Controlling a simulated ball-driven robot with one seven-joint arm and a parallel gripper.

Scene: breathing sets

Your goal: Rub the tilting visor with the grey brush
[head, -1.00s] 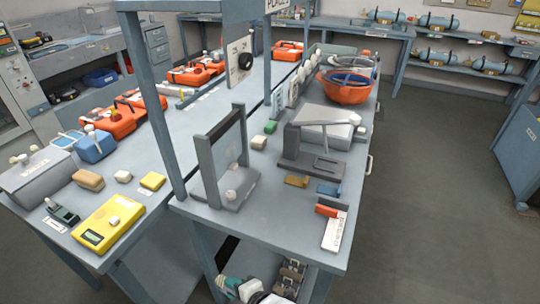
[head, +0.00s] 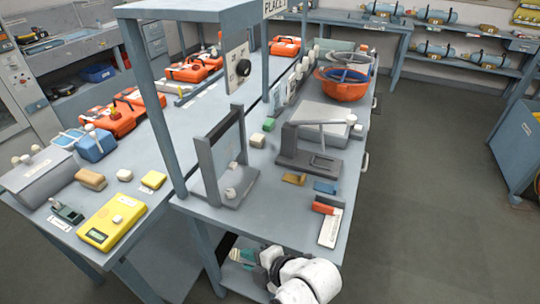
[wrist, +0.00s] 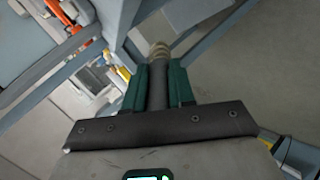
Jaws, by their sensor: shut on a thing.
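My gripper (wrist: 158,80) is shut on the grey brush (wrist: 157,92). In the wrist view the brush's dark grey handle stands between the two green fingers, with a tan ringed end beyond them. In the head view my gripper (head: 262,257) is low at the near end of the bench, below the top; the brush cannot be made out there. What looks like the tilting visor (head: 228,152), a clear pane in a grey upright frame, stands on the near bench. A round white knob is at its foot. My gripper is apart from it.
A grey post (head: 160,110) rises left of the visor frame. A dark grey clamp-like stand (head: 305,160) and small coloured blocks are to its right. An orange bowl (head: 343,88) sits farther back. A yellow box (head: 110,222) lies on the left bench. The right floor is clear.

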